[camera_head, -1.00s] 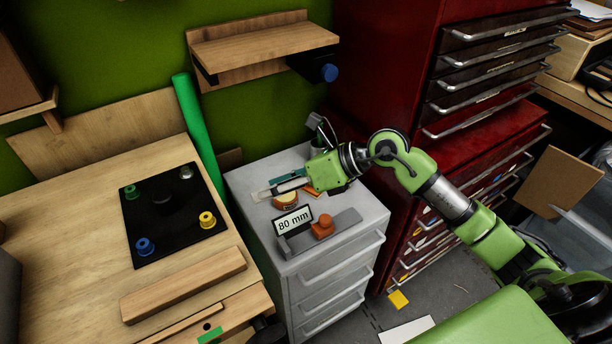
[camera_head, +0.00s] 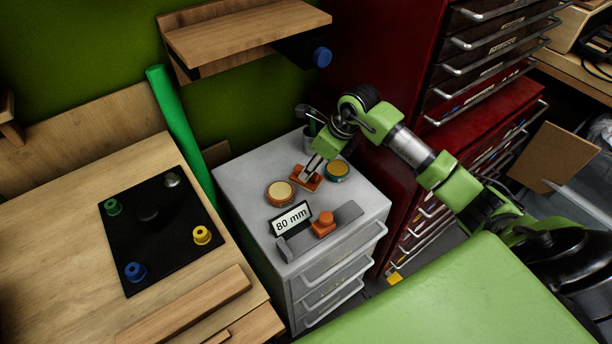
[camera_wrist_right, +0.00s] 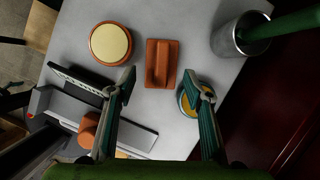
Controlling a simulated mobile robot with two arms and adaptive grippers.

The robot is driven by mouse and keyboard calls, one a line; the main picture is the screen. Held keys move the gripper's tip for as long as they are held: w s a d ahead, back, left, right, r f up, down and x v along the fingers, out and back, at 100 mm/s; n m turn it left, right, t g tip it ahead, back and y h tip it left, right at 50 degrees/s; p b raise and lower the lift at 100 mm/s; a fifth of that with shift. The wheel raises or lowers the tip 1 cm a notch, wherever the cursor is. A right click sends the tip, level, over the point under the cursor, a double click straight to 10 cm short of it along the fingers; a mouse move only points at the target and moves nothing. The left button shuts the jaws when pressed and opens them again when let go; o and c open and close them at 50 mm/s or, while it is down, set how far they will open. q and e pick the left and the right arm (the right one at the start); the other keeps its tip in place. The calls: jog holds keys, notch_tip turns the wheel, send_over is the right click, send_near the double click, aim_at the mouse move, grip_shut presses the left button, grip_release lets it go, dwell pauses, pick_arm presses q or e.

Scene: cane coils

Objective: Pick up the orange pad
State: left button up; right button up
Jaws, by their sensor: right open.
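The orange pad (camera_head: 306,181) is a flat rectangle with a raised ridge along its middle. It lies on the grey cabinet top (camera_head: 240,185), between two round tins. In the right wrist view the pad (camera_wrist_right: 162,62) shows whole, just ahead of my fingers. My right gripper (camera_head: 311,168) is over the pad in the head view, pointing down. In the wrist view its two fingers (camera_wrist_right: 160,78) are wide apart and nothing is between them. I cannot tell the exact height above the pad. My left gripper is not in view.
A cream-topped orange tin (camera_head: 280,193) and a teal tin (camera_head: 337,170) flank the pad. A metal cup (camera_wrist_right: 236,38) holds a green item. An "80 mm" sign (camera_head: 291,218) and an orange knob (camera_head: 323,226) on a grey bar stand in front. A red cabinet (camera_head: 385,60) rises behind.

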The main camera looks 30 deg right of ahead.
jog(key=shift+w+a+f, duration=0.2)
jog(key=shift+w+f, duration=0.05)
jog(key=shift+f, duration=0.25)
jog(key=x, duration=0.3)
jog(key=shift+w+f+p, duration=0.15)
jog(key=shift+w+p, duration=0.2)
jog(key=shift+p, duration=0.05)
jog(key=shift+w+f, duration=0.1)
jog(key=shift+f, duration=0.15)
jog(key=shift+c, duration=0.9)
jog(key=c, duration=0.8)
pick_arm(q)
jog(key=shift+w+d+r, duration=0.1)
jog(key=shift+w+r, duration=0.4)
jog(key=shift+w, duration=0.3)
pick_arm(e)
jog(key=shift+c, duration=0.2)
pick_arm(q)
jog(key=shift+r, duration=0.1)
pick_arm(e)
jog(key=shift+r, duration=0.15)
